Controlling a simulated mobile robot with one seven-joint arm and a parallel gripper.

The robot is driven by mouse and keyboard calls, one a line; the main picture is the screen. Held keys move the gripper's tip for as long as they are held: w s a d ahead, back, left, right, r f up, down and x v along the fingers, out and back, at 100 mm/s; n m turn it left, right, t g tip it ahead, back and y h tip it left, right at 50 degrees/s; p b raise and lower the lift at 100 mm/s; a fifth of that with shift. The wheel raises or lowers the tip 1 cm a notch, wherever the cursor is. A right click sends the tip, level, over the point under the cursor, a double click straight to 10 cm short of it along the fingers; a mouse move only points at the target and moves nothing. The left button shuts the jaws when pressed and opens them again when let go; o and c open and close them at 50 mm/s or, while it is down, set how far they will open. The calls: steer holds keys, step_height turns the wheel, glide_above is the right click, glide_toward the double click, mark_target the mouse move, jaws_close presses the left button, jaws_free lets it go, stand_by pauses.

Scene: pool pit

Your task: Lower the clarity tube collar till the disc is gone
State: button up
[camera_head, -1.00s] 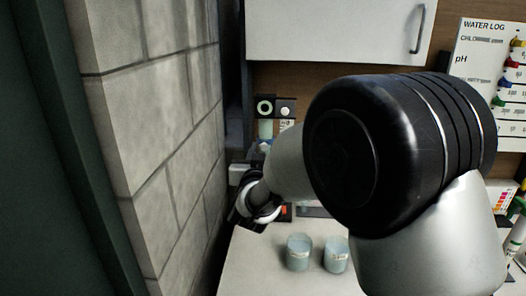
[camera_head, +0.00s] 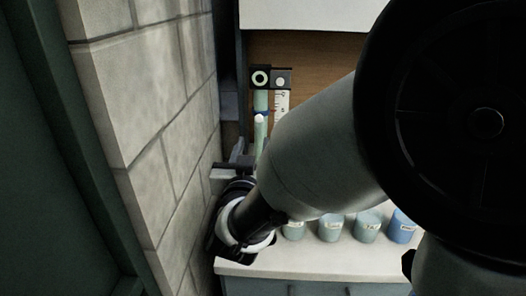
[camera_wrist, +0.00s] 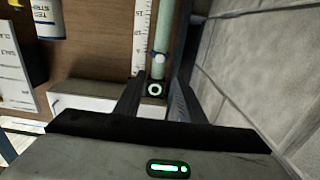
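The clarity tube (camera_head: 261,101) is pale green and stands upright against the brown back panel, beside a white scale (camera_head: 281,103). A black block with a white ring (camera_head: 260,77) is at its top. A blue band (camera_head: 263,112), seemingly the collar, is around the tube. In the wrist view the tube (camera_wrist: 165,28) carries a blue collar with a white round knob (camera_wrist: 160,58). The ringed block (camera_wrist: 155,90) shows between my fingertips. My gripper (camera_wrist: 155,98) is open, with nothing seen held. In the head view my arm mostly hides it. I cannot see the disc inside the tube.
A block wall (camera_head: 150,120) stands close on the left. Several cups (camera_head: 366,226) stand on the white counter (camera_head: 310,262), right of my wrist. A white cabinet (camera_head: 310,14) hangs above. The wrist view shows a labelled bottle (camera_wrist: 50,18) at upper left.

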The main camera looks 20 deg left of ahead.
steer(key=shift+v, duration=2.1)
steer(key=p, duration=0.5)
glide_toward(259, 119)
steer(key=x, duration=0.8)
steer(key=shift+w+a+r, duration=0.1)
steer(key=shift+w, duration=0.15)
jaws_close()
